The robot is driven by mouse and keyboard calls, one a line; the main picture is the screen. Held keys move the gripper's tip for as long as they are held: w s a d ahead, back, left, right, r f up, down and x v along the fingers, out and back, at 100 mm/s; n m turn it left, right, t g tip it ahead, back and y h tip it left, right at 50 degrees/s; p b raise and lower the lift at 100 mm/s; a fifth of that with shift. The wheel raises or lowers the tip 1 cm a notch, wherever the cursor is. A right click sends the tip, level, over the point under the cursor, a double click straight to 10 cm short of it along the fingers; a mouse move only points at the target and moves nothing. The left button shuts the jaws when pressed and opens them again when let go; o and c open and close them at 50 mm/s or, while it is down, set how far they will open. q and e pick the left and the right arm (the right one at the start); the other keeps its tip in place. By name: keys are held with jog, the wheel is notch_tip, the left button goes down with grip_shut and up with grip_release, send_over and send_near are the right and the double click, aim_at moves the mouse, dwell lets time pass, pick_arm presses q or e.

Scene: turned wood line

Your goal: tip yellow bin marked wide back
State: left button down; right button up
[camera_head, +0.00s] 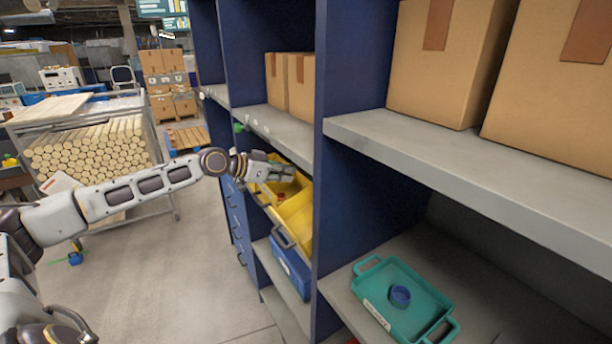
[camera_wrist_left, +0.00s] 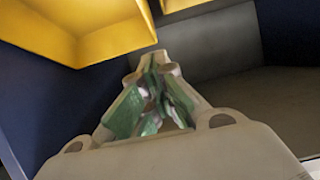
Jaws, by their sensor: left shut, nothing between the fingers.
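Yellow bins (camera_head: 297,222) sit in the blue shelf unit in the head view. The rear one holds something reddish brown, and its front is partly behind my left wrist. No marking reading "wide" is legible, so I cannot tell which bin carries it. My left gripper (camera_head: 287,171) reaches in over the bins, just under the grey shelf above, shut and empty. In the left wrist view its green-padded fingers (camera_wrist_left: 152,95) are together, with yellow bin surfaces (camera_wrist_left: 95,35) at the top left, apart from the fingertips. My right gripper is not in view.
A blue bin (camera_head: 291,268) sits below the yellow ones. A blue upright (camera_head: 345,190) stands right of them. A teal tray (camera_head: 377,312) with a blue ring lies on the lower right shelf. Cardboard boxes (camera_head: 437,60) stand above.

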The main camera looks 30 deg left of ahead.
pick_arm(q)
jog(key=p+x, duration=0.2)
jog(key=x, duration=0.6)
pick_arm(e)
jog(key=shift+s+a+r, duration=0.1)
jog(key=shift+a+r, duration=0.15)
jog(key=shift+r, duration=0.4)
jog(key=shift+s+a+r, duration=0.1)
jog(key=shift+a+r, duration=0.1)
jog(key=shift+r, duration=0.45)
pick_arm(q)
jog(key=shift+a, duration=0.1)
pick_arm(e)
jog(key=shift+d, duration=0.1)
